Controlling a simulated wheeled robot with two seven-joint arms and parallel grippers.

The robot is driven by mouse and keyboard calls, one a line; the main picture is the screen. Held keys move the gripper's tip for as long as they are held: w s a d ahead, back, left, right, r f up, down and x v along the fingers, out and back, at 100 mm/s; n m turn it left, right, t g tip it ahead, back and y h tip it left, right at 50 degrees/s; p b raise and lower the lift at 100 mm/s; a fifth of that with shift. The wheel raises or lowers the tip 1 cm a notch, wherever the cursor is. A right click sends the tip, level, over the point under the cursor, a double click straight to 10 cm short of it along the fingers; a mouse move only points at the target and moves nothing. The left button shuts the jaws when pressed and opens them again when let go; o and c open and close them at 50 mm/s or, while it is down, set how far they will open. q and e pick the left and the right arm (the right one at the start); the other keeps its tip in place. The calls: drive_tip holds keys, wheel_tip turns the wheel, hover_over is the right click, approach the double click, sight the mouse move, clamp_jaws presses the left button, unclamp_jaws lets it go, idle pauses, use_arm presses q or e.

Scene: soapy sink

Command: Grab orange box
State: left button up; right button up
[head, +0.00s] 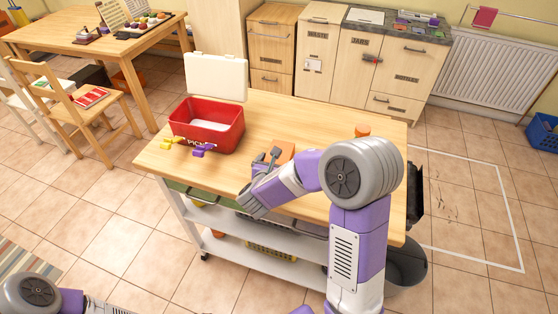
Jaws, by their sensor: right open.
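An orange box (286,149) lies on the wooden top of the work table (320,112), right of the red bin. My right gripper (266,158) is at the box's left front side with its fingers apart. The fingers overlap the box's near left part in the picture, and my right arm hides its lower front edge. I cannot tell whether the fingers touch it. Only a piece of my left arm shows at the bottom left corner, and its gripper is out of view.
A red bin (237,130) with a raised white lid (216,77) stands left of the box. Yellow and purple clips (203,150) are at its front. A small orange cylinder (362,130) stands near the back right edge. The tabletop behind the box is clear.

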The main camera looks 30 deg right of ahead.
drive_tip(key=shift+r, duration=0.1)
drive_tip(key=c, duration=1)
